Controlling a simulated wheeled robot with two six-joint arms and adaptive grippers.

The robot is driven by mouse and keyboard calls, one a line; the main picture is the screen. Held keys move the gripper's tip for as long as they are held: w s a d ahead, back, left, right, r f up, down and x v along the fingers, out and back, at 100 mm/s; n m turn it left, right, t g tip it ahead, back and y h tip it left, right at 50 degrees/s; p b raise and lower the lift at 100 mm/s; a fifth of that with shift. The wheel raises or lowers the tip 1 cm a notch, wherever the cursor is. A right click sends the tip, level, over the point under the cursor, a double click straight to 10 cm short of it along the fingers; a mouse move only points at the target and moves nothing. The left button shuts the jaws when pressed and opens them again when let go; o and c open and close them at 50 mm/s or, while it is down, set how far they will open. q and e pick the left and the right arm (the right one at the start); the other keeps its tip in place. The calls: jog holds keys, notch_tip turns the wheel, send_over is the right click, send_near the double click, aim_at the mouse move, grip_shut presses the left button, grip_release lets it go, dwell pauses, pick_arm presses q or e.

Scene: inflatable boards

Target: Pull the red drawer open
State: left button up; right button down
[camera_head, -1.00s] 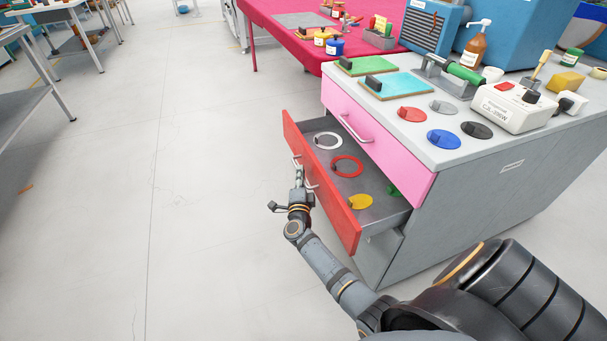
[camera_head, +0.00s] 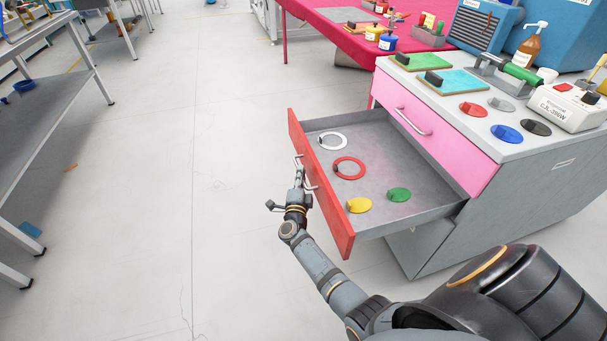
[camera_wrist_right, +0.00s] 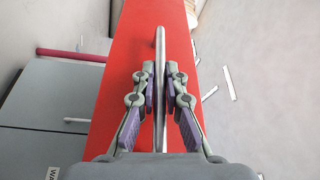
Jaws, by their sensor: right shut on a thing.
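The red drawer (camera_head: 323,190) stands far out of the grey cabinet (camera_head: 455,222), below the pink drawer (camera_head: 430,128). In the right wrist view the fingers (camera_wrist_right: 160,85) are closed on the handle bar (camera_wrist_right: 160,55) from both sides, with the red front behind. My left gripper is not in view.
The cabinet top (camera_head: 440,108) carries coloured boards, discs, a bottle and a white device. A table with a pink cloth (camera_head: 330,28) stands behind. Grey shelving (camera_head: 50,105) stands at the far left.

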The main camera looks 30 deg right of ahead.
jog(key=shift+a, duration=0.2)
jog(key=c, duration=1.4)
grip_release()
jog(key=v, duration=0.7)
jog(key=shift+s, duration=0.15)
jog(key=shift+a, duration=0.1)
